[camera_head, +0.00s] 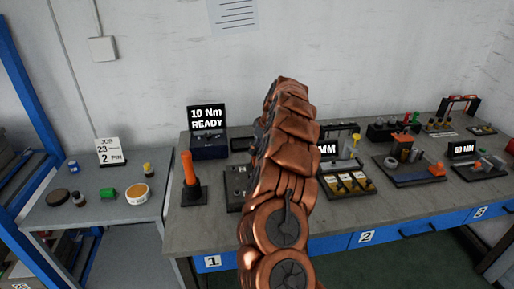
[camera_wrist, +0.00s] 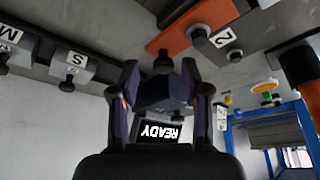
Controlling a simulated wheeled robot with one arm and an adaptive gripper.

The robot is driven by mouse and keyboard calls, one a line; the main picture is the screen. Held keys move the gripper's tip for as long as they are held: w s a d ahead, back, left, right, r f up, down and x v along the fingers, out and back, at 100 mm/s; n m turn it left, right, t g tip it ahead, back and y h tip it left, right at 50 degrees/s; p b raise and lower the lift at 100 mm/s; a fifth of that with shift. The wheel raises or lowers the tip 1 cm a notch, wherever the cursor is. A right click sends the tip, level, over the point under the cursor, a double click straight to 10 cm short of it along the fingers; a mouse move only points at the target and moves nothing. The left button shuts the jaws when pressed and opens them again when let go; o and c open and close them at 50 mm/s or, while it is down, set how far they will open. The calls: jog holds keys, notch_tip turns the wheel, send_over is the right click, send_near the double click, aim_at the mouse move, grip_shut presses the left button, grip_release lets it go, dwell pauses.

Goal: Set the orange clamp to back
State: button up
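A small orange clamp-like block (camera_head: 436,169) sits at the right end of a dark fixture plate (camera_head: 418,180) on the bench's right side in the head view. It is too small there to tell its setting. The wrist view is upside down and shows an orange bar (camera_wrist: 190,28) at the top, near dark knobs and a "2" tag; I cannot tell whether it is the same part. My gripper (camera_wrist: 161,70) has its two dark fingers apart. A dark box shows between them, seemingly behind and not held. In the head view my copper arm hides the gripper.
A display reading "10 Nm READY" (camera_head: 207,117) stands at the back left. An upright orange handle on a black base (camera_head: 190,191) stands near the front left. Grey blocks tagged S (camera_wrist: 73,67) and M show in the wrist view. A side table (camera_head: 92,216) holds small containers.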

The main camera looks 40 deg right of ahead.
jog(key=shift+r, duration=0.1)
jog(key=v, duration=1.1)
jog(key=shift+r, duration=0.4)
jog(key=shift+s, duration=0.15)
